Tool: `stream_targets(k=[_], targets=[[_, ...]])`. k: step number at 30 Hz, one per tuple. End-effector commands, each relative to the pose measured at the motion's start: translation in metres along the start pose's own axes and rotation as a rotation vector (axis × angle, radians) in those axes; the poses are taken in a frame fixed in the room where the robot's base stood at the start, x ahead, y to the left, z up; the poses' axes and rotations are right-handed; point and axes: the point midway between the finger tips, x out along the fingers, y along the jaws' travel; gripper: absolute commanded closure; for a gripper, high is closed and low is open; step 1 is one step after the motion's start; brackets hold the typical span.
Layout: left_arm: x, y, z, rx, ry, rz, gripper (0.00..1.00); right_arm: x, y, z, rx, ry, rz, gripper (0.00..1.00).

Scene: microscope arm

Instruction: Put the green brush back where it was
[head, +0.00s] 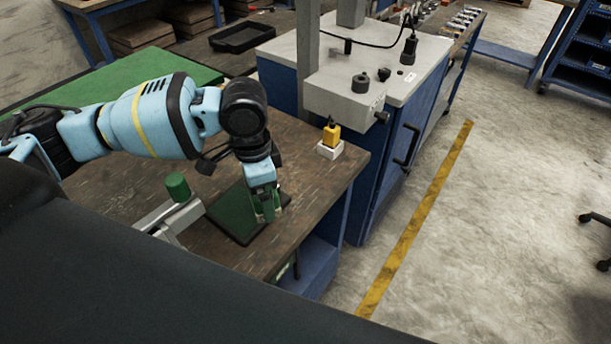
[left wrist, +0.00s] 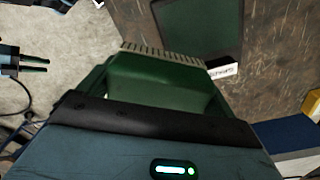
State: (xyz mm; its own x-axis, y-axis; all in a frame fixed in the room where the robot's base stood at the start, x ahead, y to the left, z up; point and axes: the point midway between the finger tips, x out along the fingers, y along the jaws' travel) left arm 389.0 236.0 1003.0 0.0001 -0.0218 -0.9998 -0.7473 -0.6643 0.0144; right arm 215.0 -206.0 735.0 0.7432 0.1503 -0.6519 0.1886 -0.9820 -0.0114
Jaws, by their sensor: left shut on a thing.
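My left gripper (head: 266,214) points down over the front part of the workbench. It is shut on the green brush (head: 277,206). In the left wrist view the brush (left wrist: 155,75) sits across the jaws, with a row of pale bristles along its far edge. A dark green mat with a black rim (head: 229,207) lies on the bench beside and below the gripper; it also shows in the left wrist view (left wrist: 200,25). I cannot tell whether the brush touches the bench or mat. My right gripper (left wrist: 36,64) seems to show small at the left wrist view's left edge, its two dark fingers apart.
A green cylinder (head: 177,187) tops a metal fixture left of the mat. A yellow bottle (head: 331,136) stands in a white block (head: 330,150) near the bench's right edge. A blue cabinet with a pale top (head: 425,60) stands behind. A small white label (left wrist: 223,71) lies near the mat.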

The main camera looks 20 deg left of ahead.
Motion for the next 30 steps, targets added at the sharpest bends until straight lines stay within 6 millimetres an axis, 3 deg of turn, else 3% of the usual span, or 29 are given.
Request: stream_targets(k=[18, 30], targets=[[-0.009, 0.019, -0.011, -0.742, -0.009, -0.015, 0.27, 0.0, 0.001, 0.002, -0.003, -0.004, 0.001, 0.64], [-0.01, 0.022, -0.011, -0.848, -0.011, -0.018, 0.27, 0.0, 0.002, 0.003, -0.005, -0.005, 0.001, 0.64]])
